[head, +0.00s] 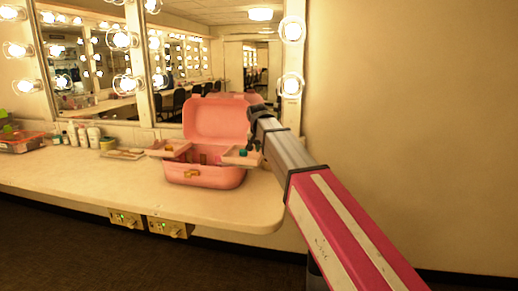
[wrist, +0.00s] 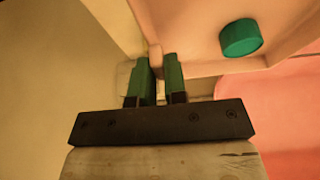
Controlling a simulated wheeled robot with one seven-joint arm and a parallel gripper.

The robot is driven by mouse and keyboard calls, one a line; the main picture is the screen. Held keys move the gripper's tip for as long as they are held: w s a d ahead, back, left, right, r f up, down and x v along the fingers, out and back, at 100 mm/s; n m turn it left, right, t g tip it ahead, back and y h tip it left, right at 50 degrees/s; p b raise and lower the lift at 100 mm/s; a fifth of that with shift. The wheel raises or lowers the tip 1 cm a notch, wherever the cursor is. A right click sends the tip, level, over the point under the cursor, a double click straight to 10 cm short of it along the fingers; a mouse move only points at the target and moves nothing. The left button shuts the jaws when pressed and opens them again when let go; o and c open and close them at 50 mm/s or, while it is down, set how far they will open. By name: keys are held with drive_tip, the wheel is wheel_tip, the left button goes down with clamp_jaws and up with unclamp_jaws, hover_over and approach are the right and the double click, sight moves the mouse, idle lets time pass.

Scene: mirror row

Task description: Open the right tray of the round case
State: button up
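The pink round case (head: 207,178) stands on the counter with its lid (head: 215,120) raised. Its left tray (head: 160,152) sticks out past the left side. The right tray (head: 238,160) sticks out past the right side and carries a small green item (head: 242,153). In the wrist view the right tray (wrist: 205,20) holds a round green-lidded jar (wrist: 240,37). My gripper (head: 256,143) is at the outer right end of this tray. In the wrist view its green fingers (wrist: 157,68) stand close on both sides of a small pink tab (wrist: 155,52) on the tray's edge.
A mirror (head: 185,60) with lit bulbs runs behind the counter (head: 90,180). White bottles (head: 83,135), a small jar and a clear box (head: 20,141) stand at the left. A bare wall (head: 420,130) is at the right. The counter's front is clear.

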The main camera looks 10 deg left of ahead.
drive_tip(key=o, duration=0.4)
drive_tip(key=shift+r, duration=0.1)
drive_tip(key=v, duration=1)
drive_tip(key=shift+s+r, duration=0.15)
drive_tip(key=shift+r, duration=0.15)
